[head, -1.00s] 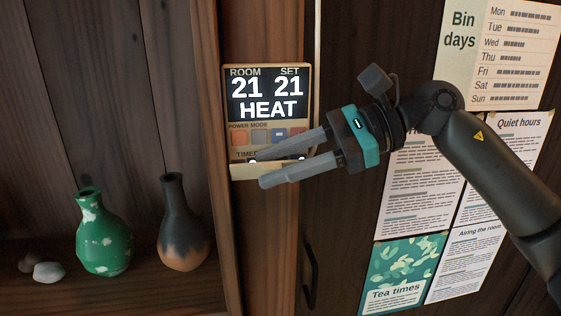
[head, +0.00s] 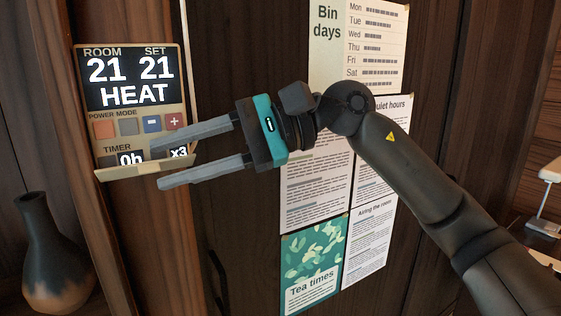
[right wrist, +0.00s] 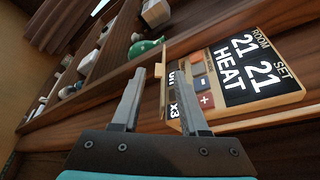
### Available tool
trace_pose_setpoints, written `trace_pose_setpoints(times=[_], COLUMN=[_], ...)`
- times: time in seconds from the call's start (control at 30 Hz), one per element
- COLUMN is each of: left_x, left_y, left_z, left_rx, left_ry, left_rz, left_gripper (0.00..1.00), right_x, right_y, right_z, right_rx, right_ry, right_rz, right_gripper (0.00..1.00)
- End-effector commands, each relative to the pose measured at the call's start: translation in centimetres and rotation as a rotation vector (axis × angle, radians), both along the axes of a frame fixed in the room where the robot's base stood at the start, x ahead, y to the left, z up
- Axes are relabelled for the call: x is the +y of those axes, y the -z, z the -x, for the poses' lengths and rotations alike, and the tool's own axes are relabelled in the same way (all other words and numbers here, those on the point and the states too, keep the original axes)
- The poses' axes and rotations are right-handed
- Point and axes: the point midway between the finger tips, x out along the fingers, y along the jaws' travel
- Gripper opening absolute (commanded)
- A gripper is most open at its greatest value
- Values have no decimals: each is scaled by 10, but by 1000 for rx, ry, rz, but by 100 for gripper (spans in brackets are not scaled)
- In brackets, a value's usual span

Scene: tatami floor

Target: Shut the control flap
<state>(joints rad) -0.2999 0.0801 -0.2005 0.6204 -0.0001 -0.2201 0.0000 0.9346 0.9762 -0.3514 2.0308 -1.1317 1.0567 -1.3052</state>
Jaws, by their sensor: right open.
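The control panel (head: 125,88) is a beige box on a wooden post at the left of the head view, its screen reading 21, 21 and HEAT. Its control flap (head: 145,170) hangs open at the bottom edge, baring the colored buttons and timer row. In the right wrist view the panel (right wrist: 245,75) is at the right and the flap (right wrist: 162,95) shows as a thin strip near the fingertips. My right gripper (head: 157,168) is open and empty at the panel's lower right. One finger overlaps the timer row, the other is below the flap; contact cannot be told. My left gripper is out of view.
A dark vase (head: 52,255) stands on the shelf at lower left. A dark cabinet door with a black handle (head: 217,282) and pinned notices (head: 312,265) lies behind my right arm. A white lamp (head: 545,195) is at far right.

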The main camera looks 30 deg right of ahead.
Motion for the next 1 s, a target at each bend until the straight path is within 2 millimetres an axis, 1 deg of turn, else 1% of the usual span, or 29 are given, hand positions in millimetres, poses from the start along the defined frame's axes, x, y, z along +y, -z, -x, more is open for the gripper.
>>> trace_pose_setpoints(times=[0.03,0.1,0.6,0.63,0.73,1.0], left_x=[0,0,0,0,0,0], left_y=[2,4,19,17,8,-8], left_z=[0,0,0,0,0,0], left_rx=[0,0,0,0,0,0], left_ry=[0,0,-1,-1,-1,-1], left_rz=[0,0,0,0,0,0], left_gripper=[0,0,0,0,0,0], right_x=[-11,-24,-116,-118,-118,-121], right_y=[-1,-4,-29,-30,-31,-28], right_z=[2,6,37,37,32,22], right_rx=[4,4,6,28,168,521], right_ry=[5,6,2,1,13,47], right_rz=[0,1,0,-8,-55,-161], right_gripper=[44,44,44,44,44,44])
